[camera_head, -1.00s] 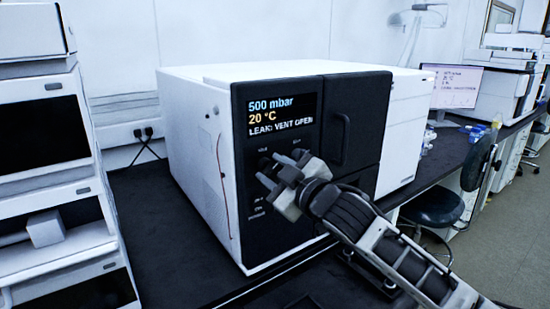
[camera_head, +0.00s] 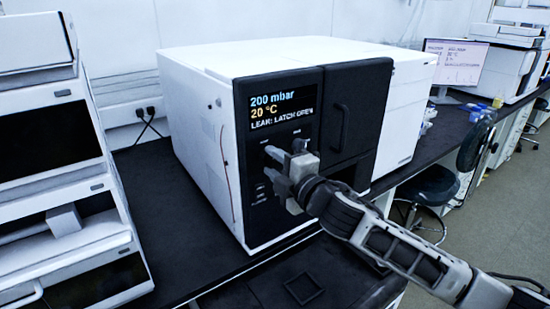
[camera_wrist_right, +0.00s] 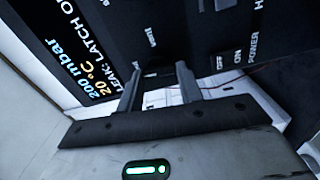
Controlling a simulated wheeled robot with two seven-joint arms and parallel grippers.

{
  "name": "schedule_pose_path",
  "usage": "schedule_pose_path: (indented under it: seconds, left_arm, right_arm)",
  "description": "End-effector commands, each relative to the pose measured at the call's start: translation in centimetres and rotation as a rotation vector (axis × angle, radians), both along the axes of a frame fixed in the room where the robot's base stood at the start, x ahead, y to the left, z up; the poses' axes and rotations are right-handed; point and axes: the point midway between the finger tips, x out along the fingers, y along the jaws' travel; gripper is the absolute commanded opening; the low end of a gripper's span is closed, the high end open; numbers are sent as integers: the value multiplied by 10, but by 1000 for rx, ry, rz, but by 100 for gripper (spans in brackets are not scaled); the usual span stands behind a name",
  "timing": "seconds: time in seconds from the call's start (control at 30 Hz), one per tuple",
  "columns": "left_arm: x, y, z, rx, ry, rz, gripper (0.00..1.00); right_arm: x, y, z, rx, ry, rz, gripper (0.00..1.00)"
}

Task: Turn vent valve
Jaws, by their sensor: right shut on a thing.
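A white instrument with a black front panel (camera_head: 247,215) stands on the dark bench. Its display (camera_head: 282,110) reads 200 mbar, 20 °C and LEAK: LATCH OPEN. My right gripper (camera_head: 270,165) is at the panel just below the display, coming from the right. In the right wrist view, its two fingers (camera_wrist_right: 158,78) close on a small dark vent valve knob (camera_wrist_right: 158,71) below a small label. The fingers and shadow largely hide the knob, so its angle cannot be told. My left gripper is not in view.
A black door with a handle (camera_head: 340,130) is right of the display. Power OFF/ON markings (camera_wrist_right: 231,58) show in the right wrist view. A white stacked instrument (camera_head: 70,200) stands at the left. A stool (camera_head: 430,188) is at the right. Bench between the instruments is clear.

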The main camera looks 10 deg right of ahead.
Motion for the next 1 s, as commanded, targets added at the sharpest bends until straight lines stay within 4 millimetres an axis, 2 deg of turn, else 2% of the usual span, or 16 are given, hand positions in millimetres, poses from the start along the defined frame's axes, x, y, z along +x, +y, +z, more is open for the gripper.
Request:
schedule_pose_path:
  seconds: [0.3, 0.77, 0.8, 0.83, 0.87, 1.0]
  left_arm:
    - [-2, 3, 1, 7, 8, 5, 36]
    - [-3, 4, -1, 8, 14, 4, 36]
    - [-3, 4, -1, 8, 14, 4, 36]
    - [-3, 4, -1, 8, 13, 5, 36]
    - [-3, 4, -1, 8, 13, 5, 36]
    - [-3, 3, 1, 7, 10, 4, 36]
  right_arm:
    - [0, 0, -2, -84, -31, -1, 14]
    - [0, 0, -2, -96, -36, -1, 14]
    - [0, 0, -2, -96, -36, -1, 45]
    - [0, 0, -2, -96, -36, -1, 53]
    - [0, 0, -2, -95, -37, -1, 58]
    - [0, 0, -1, -93, -36, -1, 58]
